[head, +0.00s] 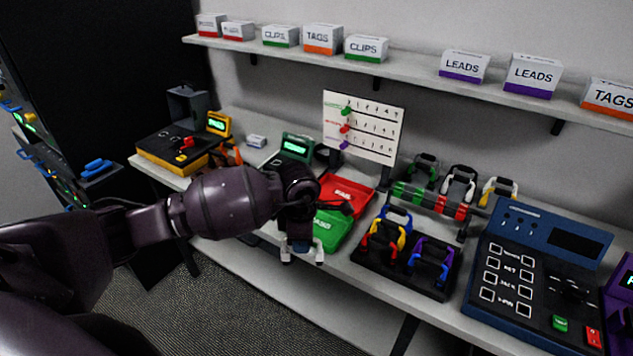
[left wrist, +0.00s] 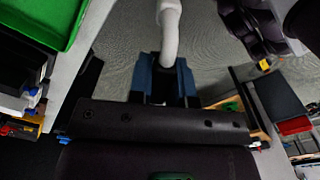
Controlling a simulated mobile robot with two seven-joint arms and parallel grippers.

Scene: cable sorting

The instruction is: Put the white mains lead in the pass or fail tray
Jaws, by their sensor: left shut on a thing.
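My left gripper (head: 300,240) is shut on the white mains lead (head: 319,252), whose white ends hang below the fingers. In the left wrist view the white lead (left wrist: 168,35) runs up from between the blue fingers of the gripper (left wrist: 165,75). The gripper is in front of the table edge, left of the green pass tray (head: 331,232), and the lead is apart from the tray. The green tray also shows in the left wrist view (left wrist: 40,22). The red fail tray (head: 345,192) lies behind the green one. My arm hides part of both trays.
A black holder (head: 440,288) with coloured leads stands right of the trays, with a rack of more leads (head: 430,200) behind it. A blue test panel (head: 540,270) is further right. A yellow-black tester (head: 165,150) stands at the left. Floor lies below the gripper.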

